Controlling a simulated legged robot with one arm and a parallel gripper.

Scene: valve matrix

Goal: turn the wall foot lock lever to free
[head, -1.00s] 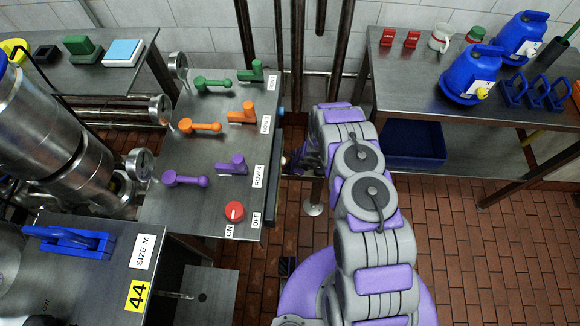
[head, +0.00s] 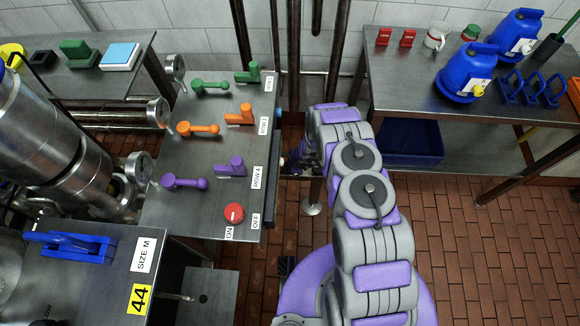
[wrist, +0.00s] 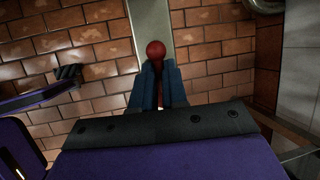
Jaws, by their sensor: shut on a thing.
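A lever with a round red knob (wrist: 155,49) shows in the wrist view, with a darker red shaft running down from the knob between my fingers. I take it to be the foot lock lever; its markings are not in view. My gripper (wrist: 157,75) has its two blue fingers closed around the shaft just below the knob. A pale vertical plate (wrist: 151,18) stands behind the knob against the brick. In the head view my own arm hides the lever, and the gripper's fingers cannot be made out there.
A steel panel with green, orange and purple levers (head: 232,167) and a red ON/OFF knob (head: 234,213) stands left of my arm. Dark vertical pipes (head: 290,50) rise behind it. A steel table (head: 410,95) with blue jugs stands right. Brick floor (head: 470,250) is open at lower right.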

